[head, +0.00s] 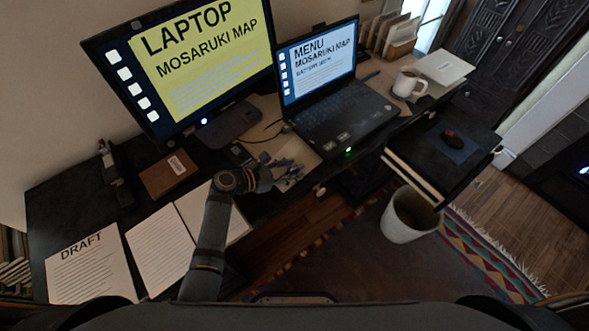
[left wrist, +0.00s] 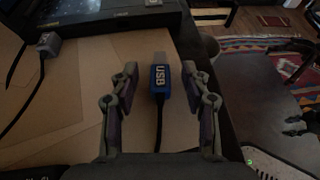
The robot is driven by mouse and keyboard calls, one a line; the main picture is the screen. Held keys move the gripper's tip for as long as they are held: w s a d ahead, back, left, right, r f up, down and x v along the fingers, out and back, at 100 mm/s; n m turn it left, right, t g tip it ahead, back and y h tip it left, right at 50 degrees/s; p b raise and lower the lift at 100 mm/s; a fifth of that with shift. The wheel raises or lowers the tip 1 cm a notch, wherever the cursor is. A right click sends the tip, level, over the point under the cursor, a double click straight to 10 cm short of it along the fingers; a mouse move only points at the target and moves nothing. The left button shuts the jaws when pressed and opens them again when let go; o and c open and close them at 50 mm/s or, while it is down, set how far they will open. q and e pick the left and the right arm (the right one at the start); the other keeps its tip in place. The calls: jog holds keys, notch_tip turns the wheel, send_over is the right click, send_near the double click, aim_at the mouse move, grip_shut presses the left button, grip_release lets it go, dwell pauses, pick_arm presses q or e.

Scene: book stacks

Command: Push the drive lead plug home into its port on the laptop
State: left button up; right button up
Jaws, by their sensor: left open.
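The drive lead plug (left wrist: 160,80) is blue, marked USB, with a pale metal tip. In the left wrist view its tip points at the laptop's edge (left wrist: 115,22), and its black lead trails back toward me. A small gap seems to show between tip and laptop, but the port cannot be made out. My left gripper (head: 290,174) is open in front of the laptop (head: 345,117). In the left wrist view its fingers (left wrist: 160,100) stand on both sides of the plug, apart from it. The plug is too small to tell in the head view. My right gripper is out of view.
A grey connector (left wrist: 48,42) on a dark cable lies to the left near the laptop. A monitor (head: 190,60) stands behind. A mug (head: 408,84) is right of the laptop. Papers (head: 160,238) cover the desk's left part. A bin (head: 410,218) stands on the floor.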

pick_arm(q)
jog(key=shift+s+a, duration=0.1)
jog(key=shift+c, duration=1.4)
jog(key=c, duration=0.7)
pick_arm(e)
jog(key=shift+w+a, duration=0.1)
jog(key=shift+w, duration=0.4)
